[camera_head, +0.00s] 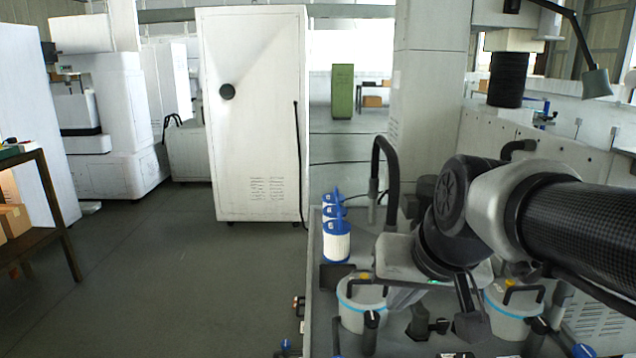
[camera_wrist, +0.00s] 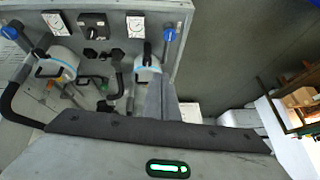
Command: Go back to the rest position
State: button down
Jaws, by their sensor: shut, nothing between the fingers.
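My arm reaches in from the right in the head view, over a grey workstation top (camera_head: 318,290). My gripper's pale hand hangs above it, with a small green light on its side. In the wrist view my gripper (camera_wrist: 162,88) shows as grey fingers beyond the hand, shut and empty. The fingers overlap the edge of a white canister with a blue band (camera_wrist: 147,70); I cannot tell the gap between them. A canister (camera_head: 362,308) also shows at the front in the head view, and another canister (camera_head: 512,312) stands to the right, partly hidden by my arm.
White filter cartridges with blue caps (camera_head: 337,245) stand along the workstation's left edge. A black curved handle (camera_head: 388,165) rises behind them. A tall white cabinet (camera_head: 258,120) stands beyond. A shelf with boxes (camera_head: 40,215) is at far left. The floor between is clear.

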jog(key=s+d+f+n+h, duration=0.1)
jog(key=s+d+f, duration=0.15)
jog(key=s, duration=0.75)
notch_tip(320, 180, up, 22)
jog(key=p, duration=2.2)
jog(key=shift+w+a+r+g+p, duration=0.25)
jog(key=shift+g+p, duration=0.05)
jog(key=shift+g, duration=0.1)
